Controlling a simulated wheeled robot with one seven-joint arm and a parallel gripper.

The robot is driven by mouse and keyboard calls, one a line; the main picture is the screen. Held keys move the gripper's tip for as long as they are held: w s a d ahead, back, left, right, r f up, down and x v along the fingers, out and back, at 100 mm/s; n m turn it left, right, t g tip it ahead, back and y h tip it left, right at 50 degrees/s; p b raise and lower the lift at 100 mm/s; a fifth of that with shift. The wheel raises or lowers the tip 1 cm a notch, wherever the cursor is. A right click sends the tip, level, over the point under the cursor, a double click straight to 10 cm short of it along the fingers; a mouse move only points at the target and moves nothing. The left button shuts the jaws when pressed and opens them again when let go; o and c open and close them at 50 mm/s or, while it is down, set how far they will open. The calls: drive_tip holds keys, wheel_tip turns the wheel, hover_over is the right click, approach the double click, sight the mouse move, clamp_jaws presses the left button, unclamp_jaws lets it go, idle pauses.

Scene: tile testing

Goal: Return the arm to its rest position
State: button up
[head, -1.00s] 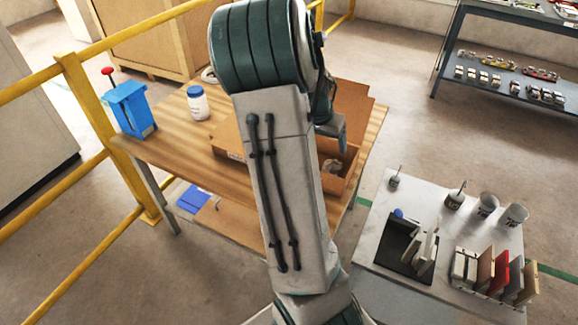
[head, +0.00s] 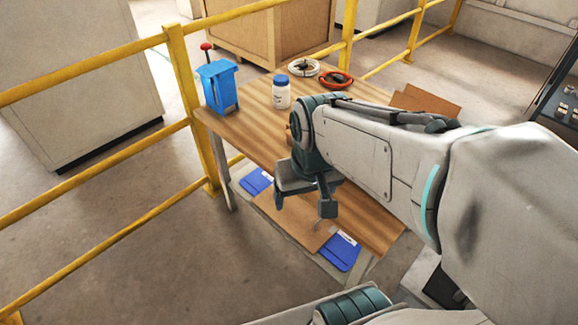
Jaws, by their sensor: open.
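My arm reaches in from the right of the head view, folded across the wooden table (head: 262,128). My gripper (head: 303,207) hangs beside the table's near edge, above the lower shelf in the picture. Its two fingers are apart and nothing shows between them. My forearm hides the right part of the table and most of what stands there.
Blue packets (head: 340,251) lie below. A yellow railing (head: 185,100) runs along the left.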

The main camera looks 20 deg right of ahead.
drive_tip(key=shift+s+a, duration=0.35)
drive_tip(key=shift+s, duration=0.1)
wheel_tip(320, 180, up, 7)
drive_tip(key=p, duration=0.6)
drive_tip(key=shift+d+f+t, duration=0.15)
drive_tip(key=shift+f+t, duration=0.05)
drive_tip(key=shift+t, duration=0.1)
